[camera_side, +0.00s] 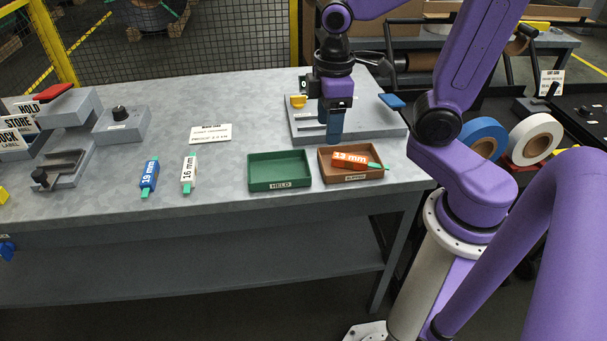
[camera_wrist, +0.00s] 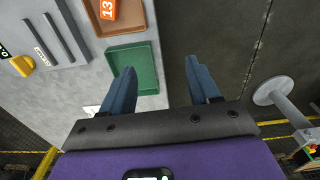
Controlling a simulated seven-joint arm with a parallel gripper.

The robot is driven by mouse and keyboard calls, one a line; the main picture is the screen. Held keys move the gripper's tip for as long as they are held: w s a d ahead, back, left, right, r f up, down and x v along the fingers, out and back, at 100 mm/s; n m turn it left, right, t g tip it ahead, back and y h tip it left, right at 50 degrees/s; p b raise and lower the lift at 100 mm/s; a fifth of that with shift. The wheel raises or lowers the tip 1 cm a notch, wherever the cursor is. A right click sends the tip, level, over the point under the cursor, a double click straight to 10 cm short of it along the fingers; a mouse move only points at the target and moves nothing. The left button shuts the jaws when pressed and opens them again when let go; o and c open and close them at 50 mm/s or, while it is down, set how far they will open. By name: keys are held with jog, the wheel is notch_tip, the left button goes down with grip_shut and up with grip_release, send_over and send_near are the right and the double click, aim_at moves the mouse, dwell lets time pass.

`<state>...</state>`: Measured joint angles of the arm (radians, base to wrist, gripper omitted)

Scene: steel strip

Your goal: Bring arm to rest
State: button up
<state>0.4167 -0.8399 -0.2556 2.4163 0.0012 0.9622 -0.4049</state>
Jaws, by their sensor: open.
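My gripper (camera_wrist: 162,85) is open and empty in the wrist view, its two blue fingers well apart. In the side view, my gripper (camera_side: 335,135) points down near the grey slotted fixture (camera_side: 385,130) at the back right of the bench. The orange 13 mm piece (camera_side: 352,159) lies in the brown tray (camera_side: 334,179), its green end over the right rim. The green tray (camera_side: 258,186) labelled HELD is empty. The blue 19 mm piece (camera_side: 149,176) and the white 16 mm piece (camera_side: 188,172) lie on the bench left of the trays.
A grey block fixture (camera_side: 70,140) and a knobbed block (camera_side: 122,124) stand at the left of the bench (camera_side: 240,110). A white card (camera_side: 210,133) lies at the middle. Blue and white tape rolls (camera_side: 535,138) stand at the right. The back middle of the bench is clear.

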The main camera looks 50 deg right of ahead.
jog(key=s+a+f+n, duration=0.1)
jog(key=s+a+n, duration=0.1)
jog(key=s, duration=1.1)
jog(key=shift+s+a+n, duration=0.3)
jog(key=shift+a+n, duration=0.05)
jog(key=shift+n, duration=0.25)
